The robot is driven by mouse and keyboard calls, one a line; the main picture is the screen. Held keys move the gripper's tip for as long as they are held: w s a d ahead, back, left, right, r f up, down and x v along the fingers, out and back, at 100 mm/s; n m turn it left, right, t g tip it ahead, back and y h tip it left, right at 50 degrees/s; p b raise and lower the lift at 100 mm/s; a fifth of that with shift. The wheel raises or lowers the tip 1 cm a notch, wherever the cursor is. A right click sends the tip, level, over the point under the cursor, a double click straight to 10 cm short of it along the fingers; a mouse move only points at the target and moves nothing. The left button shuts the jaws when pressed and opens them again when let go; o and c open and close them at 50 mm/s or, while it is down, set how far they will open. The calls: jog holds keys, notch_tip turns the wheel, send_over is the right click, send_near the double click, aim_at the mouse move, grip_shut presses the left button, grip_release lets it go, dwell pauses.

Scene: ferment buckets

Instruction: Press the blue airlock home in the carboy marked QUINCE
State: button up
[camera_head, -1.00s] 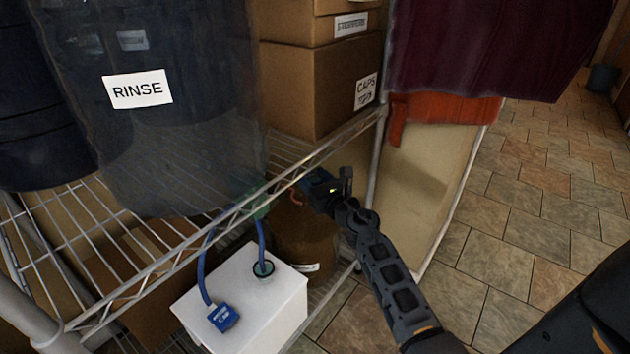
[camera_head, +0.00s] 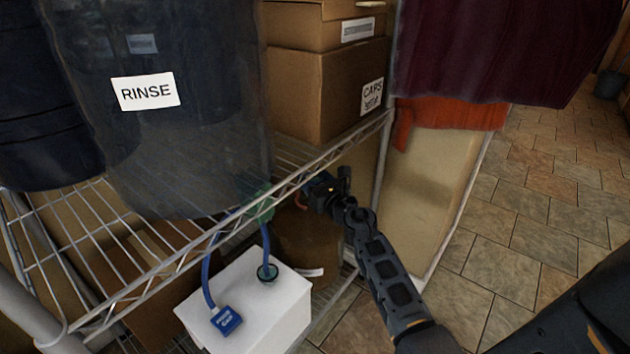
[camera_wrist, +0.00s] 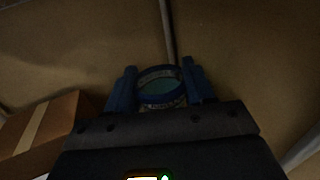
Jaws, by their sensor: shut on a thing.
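My gripper (camera_head: 318,192) is under the front edge of the wire shelf, at the top of a brown carboy (camera_head: 310,238). In the wrist view my gripper (camera_wrist: 159,88) has its two blue fingers on either side of a round blue-rimmed piece with a teal inside, which looks like the airlock (camera_wrist: 160,86), and is shut on it. The carboy's small white label (camera_head: 312,272) is too slanted to read. The carboy's mouth and the airlock's lower end are hidden, so I cannot tell how deep it sits.
A white box (camera_head: 270,308) with a blue tube (camera_head: 206,278) and a blue tag (camera_head: 227,320) stands left of the carboy. The wire shelf (camera_head: 160,252) above carries a large RINSE bucket (camera_head: 190,150) and cardboard boxes (camera_head: 325,90).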

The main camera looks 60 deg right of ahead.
jog(key=shift+x, duration=1.2)
jog(key=shift+w+d+f+b, duration=0.15)
jog(key=shift+w+d+b, duration=0.05)
jog(key=shift+w+b, duration=0.1)
dwell(0.3)
jog(key=shift+f, duration=0.15)
dwell(0.7)
jog(key=shift+f+b, duration=0.35)
jog(key=shift+b, duration=0.1)
jog(key=shift+s+f+b, duration=0.1)
jog(key=shift+f+b, duration=0.35)
jog(key=shift+f, duration=0.35)
dwell(2.4)
jog(key=shift+r, duration=0.15)
dwell(0.5)
jog(key=o, duration=0.8)
jog(key=shift+c, duration=0.2)
jog(key=o, duration=0.5)
jog(key=shift+r, duration=0.2)
jog(key=shift+c, duration=0.2)
